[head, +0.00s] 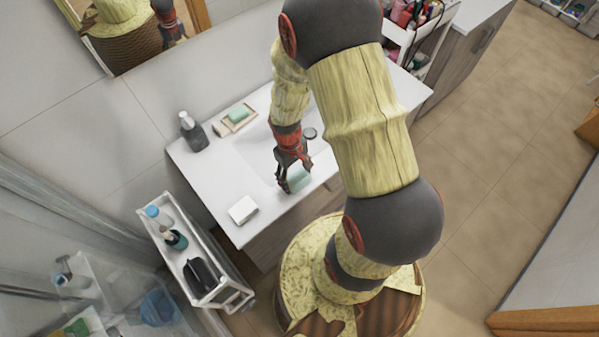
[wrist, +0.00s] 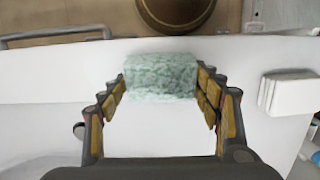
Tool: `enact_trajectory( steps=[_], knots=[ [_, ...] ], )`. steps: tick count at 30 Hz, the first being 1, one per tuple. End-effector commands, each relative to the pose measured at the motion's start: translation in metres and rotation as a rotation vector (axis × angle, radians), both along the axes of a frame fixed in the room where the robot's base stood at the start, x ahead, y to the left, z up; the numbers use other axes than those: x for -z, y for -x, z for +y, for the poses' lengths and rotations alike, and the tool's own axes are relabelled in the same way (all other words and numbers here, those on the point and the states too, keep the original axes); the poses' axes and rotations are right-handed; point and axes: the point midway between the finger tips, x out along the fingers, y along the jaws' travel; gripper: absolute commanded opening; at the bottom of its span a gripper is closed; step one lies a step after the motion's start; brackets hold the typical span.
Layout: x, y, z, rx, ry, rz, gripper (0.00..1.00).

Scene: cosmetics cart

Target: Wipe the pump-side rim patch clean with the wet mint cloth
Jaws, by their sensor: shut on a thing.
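The mint cloth (head: 297,181) is a small pale green folded block at the front rim of the white sink (head: 250,150). My gripper (head: 292,176) is shut on it. In the wrist view the cloth (wrist: 160,77) sits between the fingertips, near the counter's front edge; I cannot tell whether it touches the rim. The dark pump bottle (head: 194,134) stands upright at the back left of the counter, apart from my gripper. No distinct dirty patch can be made out on the rim.
A soap dish (head: 222,129) with a green bar (head: 238,115) lies at the back rim. A white folded stack (head: 243,210) lies at the front left corner and also shows in the wrist view (wrist: 287,92). A white cart (head: 182,255) with bottles stands left of the counter.

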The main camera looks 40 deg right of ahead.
Motion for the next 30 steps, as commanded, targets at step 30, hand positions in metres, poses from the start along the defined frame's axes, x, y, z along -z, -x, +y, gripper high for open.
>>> enact_trajectory(
  steps=[30],
  knots=[
    [0.000,-0.003,-0.059,0.003,0.000,-0.001,0.44]
  ],
)
